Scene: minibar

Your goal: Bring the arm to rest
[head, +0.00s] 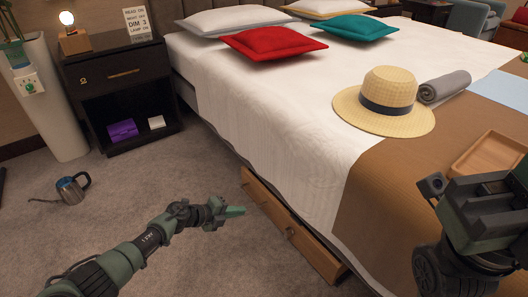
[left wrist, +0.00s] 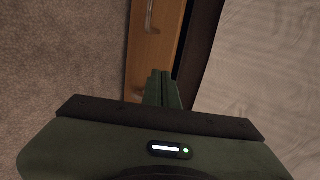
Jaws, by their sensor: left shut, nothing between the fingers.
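My left arm comes in from the lower left of the head view. Its green gripper (head: 236,211) is shut and empty, in front of the wooden drawer (head: 290,229) under the bed. In the left wrist view the two green fingers (left wrist: 163,88) lie together, with the drawer front (left wrist: 152,45) beyond them. I cannot tell whether they touch it. My right gripper (head: 490,198) is at the right edge of the head view, close to the camera and over the bed's end. Its fingertips are not clear.
The bed (head: 270,110) fills the right, with a straw hat (head: 388,100), a rolled grey towel (head: 444,86) and a wooden tray (head: 490,160). A dark nightstand (head: 118,88) stands behind. A metal mug (head: 72,188) is on the carpet at left. The carpet between is clear.

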